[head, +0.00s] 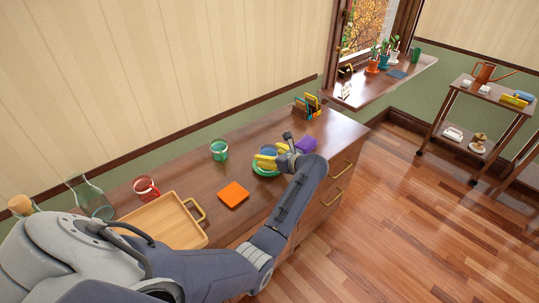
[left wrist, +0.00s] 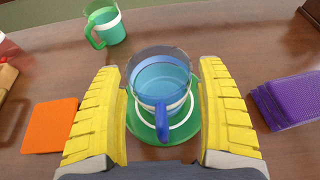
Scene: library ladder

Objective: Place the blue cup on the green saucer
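The blue cup (head: 268,152) stands upright on the green saucer (head: 262,173) on the wooden cabinet top. In the left wrist view the clear-blue cup (left wrist: 160,78) sits about centrally over the saucer (left wrist: 190,133), its blue handle toward me. My left gripper (head: 272,156) has its yellow fingers on either side of the cup. In the left wrist view the fingers (left wrist: 162,112) are apart, with a strip of saucer showing between each finger and the cup, so the gripper looks open. My right gripper is not in view.
An orange square (head: 233,194) lies left of the saucer and a purple stack (head: 305,145) lies right. A green cup (head: 219,150), red cup (head: 146,188), wooden tray (head: 160,222) and glass vessel (head: 92,198) stand further left. A book holder (head: 307,107) stands at the far end.

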